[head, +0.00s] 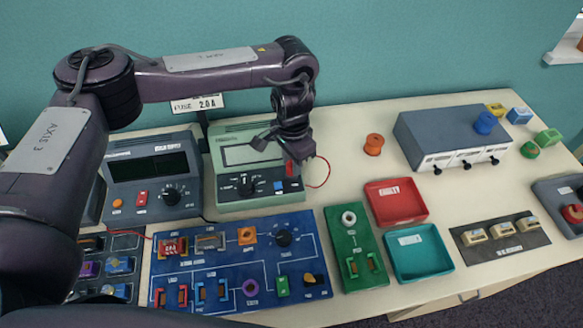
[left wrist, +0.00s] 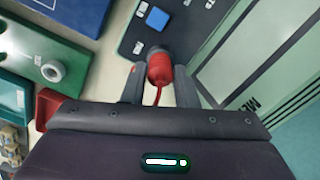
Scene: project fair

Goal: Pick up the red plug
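The red plug (head: 289,168) is at the right of the green meter's (head: 232,134) front, just below my left gripper (head: 280,149). In the left wrist view the red plug (left wrist: 159,68) lies between the two fingertips of my left gripper (left wrist: 160,74), with its red wire running back towards the palm. The fingers look open around it, with narrow gaps; firm contact does not show. The plug's far end is hidden against the meter's dark panel. My right gripper is not in view.
A dark power supply (head: 152,170) stands left of the meter. A blue circuit board (head: 215,283) and a green board (head: 346,219) lie in front. Red (head: 421,212) and teal (head: 436,268) trays and a grey box (head: 407,137) are to the right.

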